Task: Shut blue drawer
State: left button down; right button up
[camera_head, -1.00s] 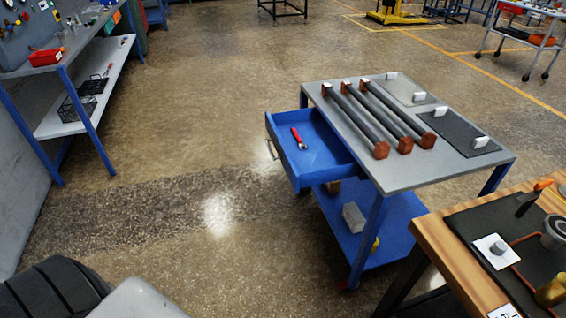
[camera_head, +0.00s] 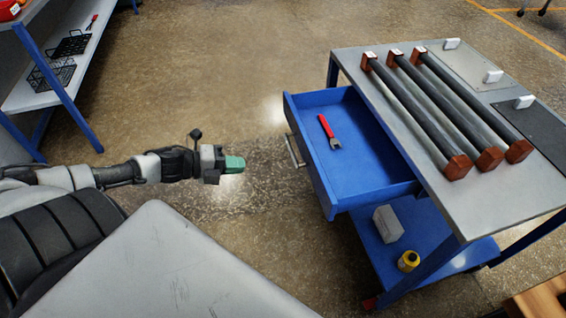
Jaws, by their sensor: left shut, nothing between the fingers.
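The blue drawer (camera_head: 353,185) is pulled out from the left side of a grey-topped blue cart (camera_head: 465,200). A metal handle (camera_head: 293,150) is on its left front face. A red-handled wrench (camera_head: 328,131) lies in the drawer. My left gripper (camera_head: 235,164) is shut and empty, with green fingertips, to the left of the drawer front and apart from it. My right gripper is not in view.
Dark bars with red-brown ends (camera_head: 428,110) lie on the cart top. The lower shelf holds a white block (camera_head: 388,224) and a yellow can (camera_head: 408,261). A blue-legged shelf unit (camera_head: 57,85) stands at left. Floor between is clear.

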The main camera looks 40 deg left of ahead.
pick_arm(q)
jog(key=r+x, duration=0.1)
jog(key=x, duration=1.1)
jog(key=shift+w+d+b, duration=0.3)
jog(key=shift+w+b, duration=0.1)
jog(key=shift+b, duration=0.05)
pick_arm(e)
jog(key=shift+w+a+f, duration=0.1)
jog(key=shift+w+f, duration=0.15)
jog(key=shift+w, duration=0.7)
pick_arm(q)
jog(key=shift+f, duration=0.1)
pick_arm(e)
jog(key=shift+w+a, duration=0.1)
pick_arm(q)
jog(key=shift+w, duration=0.1)
